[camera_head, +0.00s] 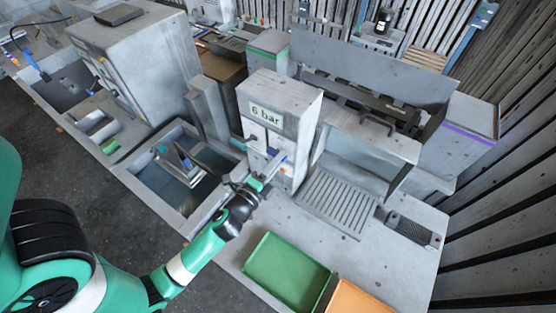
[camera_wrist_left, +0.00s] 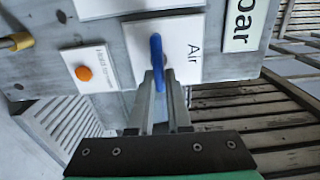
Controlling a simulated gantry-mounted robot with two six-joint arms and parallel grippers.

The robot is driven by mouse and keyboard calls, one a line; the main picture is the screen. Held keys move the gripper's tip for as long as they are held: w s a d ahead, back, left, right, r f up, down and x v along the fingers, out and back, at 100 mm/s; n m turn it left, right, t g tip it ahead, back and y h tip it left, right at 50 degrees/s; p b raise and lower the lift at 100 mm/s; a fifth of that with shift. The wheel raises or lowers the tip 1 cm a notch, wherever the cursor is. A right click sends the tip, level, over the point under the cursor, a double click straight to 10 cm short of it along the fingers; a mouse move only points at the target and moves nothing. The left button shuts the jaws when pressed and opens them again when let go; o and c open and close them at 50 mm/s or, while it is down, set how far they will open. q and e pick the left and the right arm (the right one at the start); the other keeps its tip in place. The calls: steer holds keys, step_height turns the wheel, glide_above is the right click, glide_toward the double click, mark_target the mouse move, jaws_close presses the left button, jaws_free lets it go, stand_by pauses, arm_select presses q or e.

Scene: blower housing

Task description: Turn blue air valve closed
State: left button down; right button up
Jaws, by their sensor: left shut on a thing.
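The blue air valve (camera_wrist_left: 157,58) is a slim blue lever on a white plate marked "Air" in the left wrist view. The lever lies lengthwise between the fingers of my left gripper (camera_wrist_left: 158,80), which is shut on it. In the head view my left gripper (camera_head: 274,167) reaches the front of the grey box labelled "6 bar" (camera_head: 262,113).
Beside the valve is an orange button (camera_wrist_left: 84,73) on its own white plate. A yellow-tipped part (camera_wrist_left: 16,42) sticks out farther left. A green tray (camera_head: 287,270) and an orange tray (camera_head: 355,299) lie in front. An open basin (camera_head: 150,180) is left of the box.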

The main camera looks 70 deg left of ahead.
arm_select(q)
steer(key=c, duration=0.9)
jaws_free()
steer(key=shift+o, duration=0.2)
steer(key=b+v, duration=0.5)
steer(key=v, duration=0.6)
steer(key=shift+s+d, duration=0.2)
steer(key=shift+s, duration=0.05)
